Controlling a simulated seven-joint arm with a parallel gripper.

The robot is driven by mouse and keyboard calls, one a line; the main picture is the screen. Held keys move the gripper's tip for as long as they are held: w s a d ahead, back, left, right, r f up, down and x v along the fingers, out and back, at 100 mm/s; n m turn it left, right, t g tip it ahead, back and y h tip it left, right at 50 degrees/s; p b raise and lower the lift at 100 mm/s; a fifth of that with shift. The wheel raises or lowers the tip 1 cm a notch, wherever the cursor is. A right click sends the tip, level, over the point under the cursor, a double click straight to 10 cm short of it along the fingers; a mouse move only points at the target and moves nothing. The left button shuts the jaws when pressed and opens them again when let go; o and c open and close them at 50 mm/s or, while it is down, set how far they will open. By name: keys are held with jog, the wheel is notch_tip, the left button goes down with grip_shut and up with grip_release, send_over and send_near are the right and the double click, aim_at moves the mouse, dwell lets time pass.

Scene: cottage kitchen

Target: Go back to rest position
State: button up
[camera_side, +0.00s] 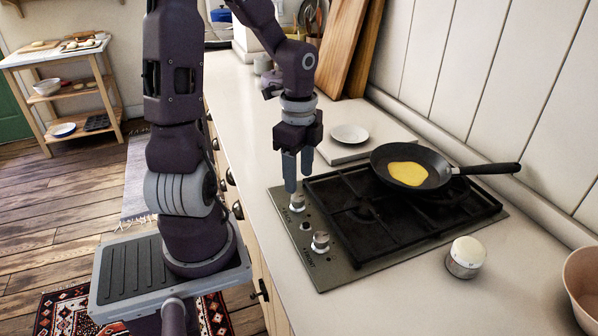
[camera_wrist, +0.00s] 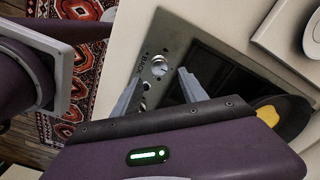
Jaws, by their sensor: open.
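My gripper (camera_side: 298,172) is open and empty in the side view, pointing down above the left back corner of the stove. One fingertip is close to the far control knob (camera_side: 297,202); I cannot tell whether they touch. In the wrist view my gripper's two fingers (camera_wrist: 160,92) are spread apart, with a knob (camera_wrist: 159,67) showing beyond them. A second knob (camera_side: 320,241) is nearer the camera on the stove panel.
A black frying pan (camera_side: 433,161) with yellow food (camera_side: 407,173) sits on the stove (camera_side: 325,275), its handle pointing right. A white plate (camera_side: 350,133) lies on a board behind. A round white timer (camera_side: 465,257) and a bowl (camera_side: 583,285) stand on the counter (camera_side: 420,300). Wooden boards (camera_side: 345,45) lean at the back.

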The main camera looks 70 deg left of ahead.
jog(key=shift+r, duration=0.85)
jog(key=shift+d+r, duration=0.1)
jog(key=shift+d, duration=0.05)
jog(key=s+d+r+n+t, duration=0.2)
jog(key=s+d+r+n, duration=0.2)
jog(key=d+r+n, duration=0.1)
jog(key=s+d+r+n+t, duration=0.3)
jog(key=d+r+n, duration=0.2)
jog(key=d+r, duration=0.2)
jog(key=shift+s+d+r+t, duration=0.15)
jog(key=shift+s+d+t, duration=0.2)
jog(key=shift+d, duration=0.7)
